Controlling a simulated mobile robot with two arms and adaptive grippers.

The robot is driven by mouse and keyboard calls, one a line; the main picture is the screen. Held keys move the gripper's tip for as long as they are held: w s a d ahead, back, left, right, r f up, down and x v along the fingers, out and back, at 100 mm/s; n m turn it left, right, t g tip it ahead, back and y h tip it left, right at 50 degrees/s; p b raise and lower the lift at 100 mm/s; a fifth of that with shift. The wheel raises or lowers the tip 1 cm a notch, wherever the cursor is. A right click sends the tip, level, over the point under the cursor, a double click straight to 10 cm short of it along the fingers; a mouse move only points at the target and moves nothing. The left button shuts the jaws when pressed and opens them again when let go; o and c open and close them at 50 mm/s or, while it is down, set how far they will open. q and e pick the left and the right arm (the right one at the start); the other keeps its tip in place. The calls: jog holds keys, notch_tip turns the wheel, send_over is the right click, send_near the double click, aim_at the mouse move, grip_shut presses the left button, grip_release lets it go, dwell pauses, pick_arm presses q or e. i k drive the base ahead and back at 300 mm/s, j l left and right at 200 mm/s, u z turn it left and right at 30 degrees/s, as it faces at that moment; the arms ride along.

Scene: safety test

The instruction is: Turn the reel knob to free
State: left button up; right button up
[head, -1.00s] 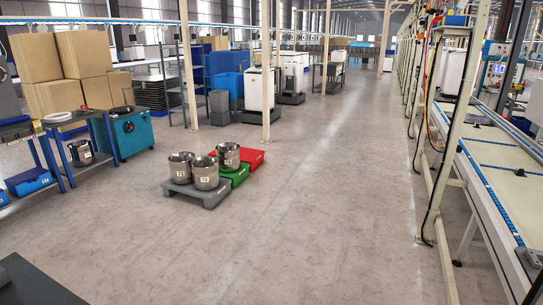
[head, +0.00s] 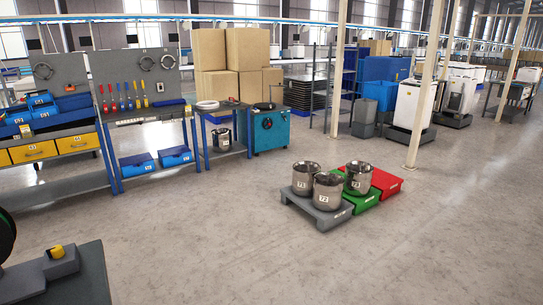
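A small yellow knob (head: 57,252) sits on a grey block (head: 62,264) at the lower left of the head view. The block stands on a dark grey surface (head: 85,285). Just left of it, the edge of a dark round reel (head: 5,236) with a green rim shows, mostly cut off by the frame. The knob's setting and any markings are too small to read. Neither of my grippers is in view.
Steel pots (head: 327,188) stand on a grey pallet (head: 295,200) beside green (head: 368,202) and red (head: 386,182) platforms. A teal cabinet (head: 268,130), a tool pegboard (head: 135,68) and blue racks with bins stand behind. Open concrete floor (head: 230,235) lies in the middle and front.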

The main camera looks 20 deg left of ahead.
aim_at(57, 252)
jog(key=i+u, duration=0.15)
jog(key=u, duration=0.25)
jog(key=i+u, duration=0.1)
jog(key=u, duration=0.35)
jog(key=i+l+u, duration=0.1)
jog(key=u, duration=0.3)
jog(key=i+l+u, duration=0.1)
jog(key=u, duration=0.3)
jog(key=i+l+u, duration=0.1)
jog(key=l+u, duration=0.15)
jog(key=u, duration=0.2)
